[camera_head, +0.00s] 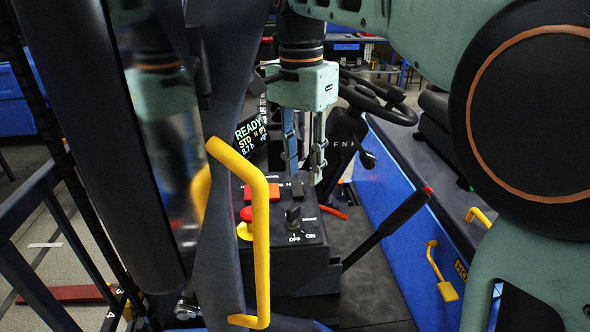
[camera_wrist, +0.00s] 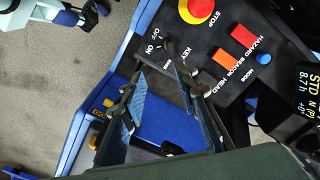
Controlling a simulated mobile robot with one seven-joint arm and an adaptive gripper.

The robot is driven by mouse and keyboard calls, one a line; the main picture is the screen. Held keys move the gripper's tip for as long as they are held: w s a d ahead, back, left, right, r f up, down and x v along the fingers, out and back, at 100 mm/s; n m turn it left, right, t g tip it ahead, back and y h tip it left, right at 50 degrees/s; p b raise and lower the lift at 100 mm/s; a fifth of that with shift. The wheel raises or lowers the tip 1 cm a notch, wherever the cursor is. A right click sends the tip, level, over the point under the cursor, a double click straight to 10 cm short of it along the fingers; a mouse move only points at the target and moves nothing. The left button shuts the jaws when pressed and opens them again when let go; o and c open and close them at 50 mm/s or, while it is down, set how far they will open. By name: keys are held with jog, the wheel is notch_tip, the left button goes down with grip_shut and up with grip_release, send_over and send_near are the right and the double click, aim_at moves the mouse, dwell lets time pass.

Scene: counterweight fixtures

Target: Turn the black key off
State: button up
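The black key (camera_head: 293,217) stands up from the dark control panel (camera_head: 312,232), just above the OFF and ON labels in the head view. In the wrist view the key (camera_wrist: 170,49) is a small dark shape beside the KEY, OFF and ON lettering, just past my fingertips. Which label it points to I cannot tell. My gripper (camera_head: 305,172) hangs above and behind the panel in the head view. In the wrist view its two fingers (camera_wrist: 161,74) are apart, with nothing between them, and the key lies ahead of the gap.
A red emergency button (camera_head: 246,214) on a yellow base and a red-orange switch (camera_head: 262,190) sit near the key. A yellow handrail (camera_head: 262,240) rises in front of the panel. A black lever (camera_head: 388,228) and steering wheel (camera_head: 375,97) are to the right.

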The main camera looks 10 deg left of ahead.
aim_at(293, 206)
jog(key=f, duration=0.3)
jog(key=a+f, duration=0.1)
jog(key=f, duration=0.3)
jog(key=a+f, duration=0.1)
jog(key=f, duration=0.2)
jog(key=shift+w+f, duration=0.25)
jog(key=shift+c, duration=0.2)
grip_shut()
